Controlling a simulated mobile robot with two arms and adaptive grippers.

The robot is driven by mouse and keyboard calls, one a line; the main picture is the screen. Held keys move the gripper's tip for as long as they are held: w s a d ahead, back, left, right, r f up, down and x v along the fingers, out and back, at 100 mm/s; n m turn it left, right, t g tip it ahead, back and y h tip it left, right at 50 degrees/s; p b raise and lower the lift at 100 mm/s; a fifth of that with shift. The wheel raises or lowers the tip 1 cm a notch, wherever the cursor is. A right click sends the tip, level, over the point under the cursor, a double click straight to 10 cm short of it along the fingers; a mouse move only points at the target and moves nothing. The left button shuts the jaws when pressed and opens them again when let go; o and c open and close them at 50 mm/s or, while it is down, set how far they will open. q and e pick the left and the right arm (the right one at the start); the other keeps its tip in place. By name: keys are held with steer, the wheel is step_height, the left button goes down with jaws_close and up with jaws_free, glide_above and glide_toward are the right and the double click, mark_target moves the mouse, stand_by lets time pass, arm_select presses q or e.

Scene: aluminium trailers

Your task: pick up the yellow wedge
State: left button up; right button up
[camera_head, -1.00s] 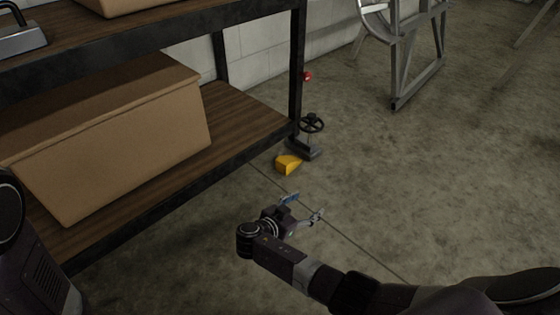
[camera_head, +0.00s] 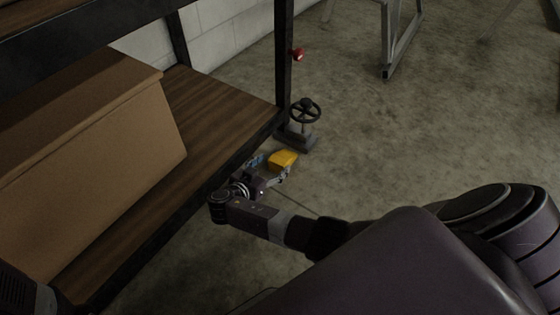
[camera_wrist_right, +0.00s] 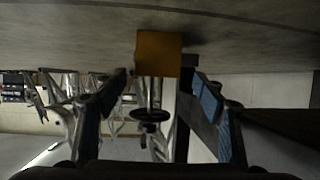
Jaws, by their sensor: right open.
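The yellow wedge (camera_head: 284,160) sits on the concrete floor near the foot of the shelf's front post. My right gripper (camera_head: 271,168) is open and low beside it, with its fingers pointing at the wedge. In the right wrist view, which is upside down, the wedge (camera_wrist_right: 158,52) appears just ahead of the open fingers (camera_wrist_right: 155,82) and roughly centred between them. I cannot tell whether the fingertips touch it. Nothing is held. My left gripper is not in view.
A valve with a black handwheel (camera_head: 304,112) stands on a grey base right behind the wedge. The shelf (camera_head: 224,104) with a cardboard box (camera_head: 85,150) is close on the left. A metal frame (camera_head: 390,40) stands farther back. The floor to the right is clear.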

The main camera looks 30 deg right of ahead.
mark_target(276, 162)
steer(key=b+x, duration=0.3)
steer(key=x, duration=0.1)
steer(key=shift+d+f, duration=0.2)
steer(key=shift+d, duration=0.05)
steer(key=shift+w+d, duration=0.1)
steer(key=shift+d, duration=0.15)
steer(key=c, duration=1.5)
